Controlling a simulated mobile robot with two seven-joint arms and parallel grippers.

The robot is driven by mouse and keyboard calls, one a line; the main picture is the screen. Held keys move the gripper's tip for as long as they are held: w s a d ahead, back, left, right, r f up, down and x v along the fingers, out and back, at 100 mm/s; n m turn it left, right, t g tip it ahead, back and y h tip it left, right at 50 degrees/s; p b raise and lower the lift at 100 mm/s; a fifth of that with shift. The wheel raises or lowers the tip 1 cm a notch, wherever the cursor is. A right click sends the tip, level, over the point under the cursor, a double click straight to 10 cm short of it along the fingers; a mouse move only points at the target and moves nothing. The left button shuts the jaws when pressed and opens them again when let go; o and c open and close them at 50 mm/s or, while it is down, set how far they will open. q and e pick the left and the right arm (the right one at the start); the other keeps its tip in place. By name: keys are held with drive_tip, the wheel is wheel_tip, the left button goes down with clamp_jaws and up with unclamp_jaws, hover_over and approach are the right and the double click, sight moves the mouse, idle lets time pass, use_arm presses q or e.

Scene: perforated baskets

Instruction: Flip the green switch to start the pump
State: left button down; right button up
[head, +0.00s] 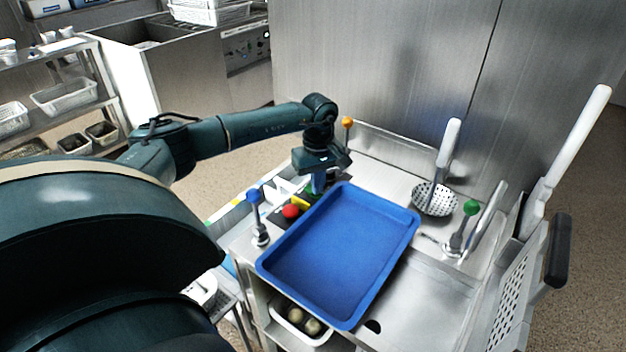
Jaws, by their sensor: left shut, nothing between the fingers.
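A small dark panel (283,219) sits behind the blue tray, near the left side of the steel counter. It carries a red knob (290,211), a yellow piece (300,203) and a green piece (310,196), which looks like the green switch and is partly hidden. My left gripper (318,187) is shut and empty, pointing down right at the green piece. I cannot tell whether it touches it. The switch's position is too small to tell. A separate green-knobbed lever (471,207) stands at the counter's right. My right gripper is out of view.
The blue tray (345,245) fills the counter's middle, close to the gripper. A blue-knobbed lever (254,197), an orange-knobbed lever (347,122) and a perforated ladle (436,198) stand around it. A steel wall rises behind.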

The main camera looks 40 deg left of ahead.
use_arm(q)
drive_tip(key=shift+r, duration=0.15)
drive_tip(key=shift+r+p, duration=1)
drive_tip(key=shift+r, duration=0.3)
wheel_tip(320, 180, up, 4)
drive_tip(key=p, duration=0.2)
drive_tip(key=shift+r+p, duration=0.15)
drive_tip(key=shift+p, duration=0.25)
